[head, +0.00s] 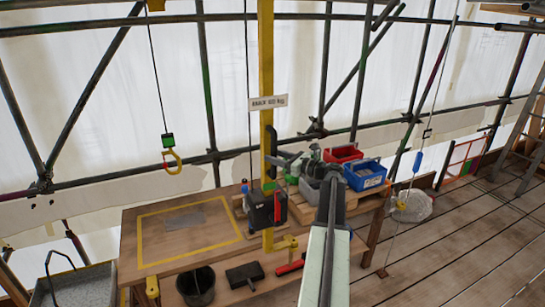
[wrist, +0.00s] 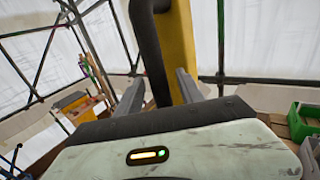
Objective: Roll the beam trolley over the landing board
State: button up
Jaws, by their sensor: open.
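A small yellow part (head: 155,5), likely the underside of the beam trolley, shows at the top edge; the rest is out of frame. From it a dark line drops to a green-and-black block with a yellow hook (head: 171,162), hanging empty. The landing board (head: 160,245) is a wooden top with a yellow outlined square; the hook hangs above its far side in the picture. My gripper (head: 288,160) is open beside the yellow post (head: 266,70). In the wrist view, the post's black handle (wrist: 150,45) shows between and beyond my open fingers (wrist: 160,88); contact is unclear.
A black box with a red part (head: 266,208) stands by the post's foot. Red (head: 343,153) and blue (head: 365,175) bins sit to the right. Scaffold tubes line the back; the plank floor at right is mostly clear.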

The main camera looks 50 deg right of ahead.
jog(key=shift+w+a, duration=0.1)
jog(key=shift+w, duration=0.25)
grip_shut()
jog(key=shift+s, duration=0.1)
dwell(1.1)
